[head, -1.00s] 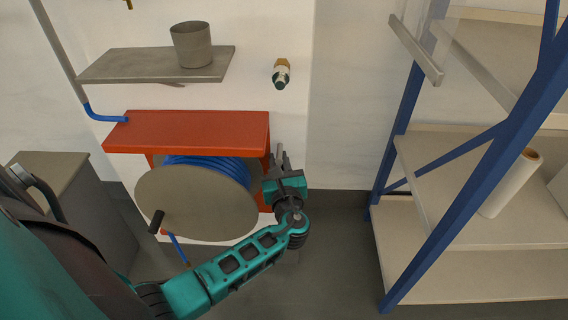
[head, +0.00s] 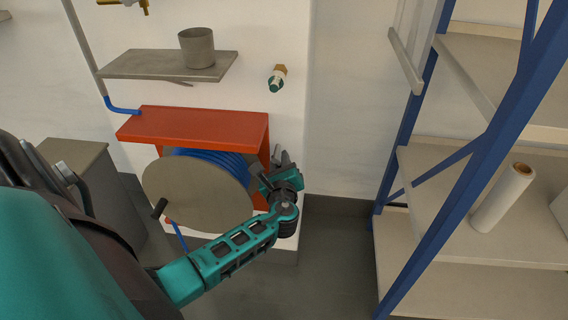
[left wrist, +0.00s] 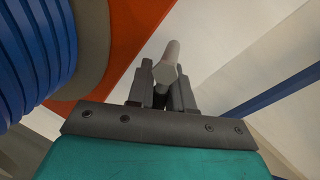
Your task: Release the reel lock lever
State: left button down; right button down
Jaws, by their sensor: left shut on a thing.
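The reel lock lever (left wrist: 168,60) is a light grey rod with a faceted end, in the left wrist view. It stands between the two dark fingers of my left gripper (left wrist: 162,88), which is shut on it. In the head view my left gripper (head: 278,160) is at the right side of the red reel bracket (head: 200,125), beside the hose reel. The reel has a round grey-beige side disc (head: 198,195), blue hose (head: 212,160) and a black crank knob (head: 159,208). The lever's base is hidden in the head view. My right gripper is out of view.
A grey shelf with a pot (head: 197,47) is above the bracket. A valve fitting (head: 277,78) is on the wall. A blue-framed rack (head: 455,170) stands at the right, holding a white roll (head: 502,197). A grey cabinet (head: 75,165) stands left. Floor between reel and rack is clear.

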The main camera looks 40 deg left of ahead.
pick_arm(q)
jog(key=n+h, duration=0.1)
jog(key=n, duration=0.2)
jog(key=d+r+n+h, duration=0.1)
jog(key=n, duration=0.2)
jog(key=w+r+n, duration=0.1)
jog(key=n, duration=0.3)
jog(key=shift+d+r+t+h, duration=0.2)
jog(key=shift+t+h, duration=0.1)
jog(key=shift+h, duration=0.1)
jog(key=shift+r+n, duration=0.1)
jog(key=shift+n, duration=0.2)
jog(key=c, duration=1.1)
grip_release()
jog(key=shift+d, duration=0.1)
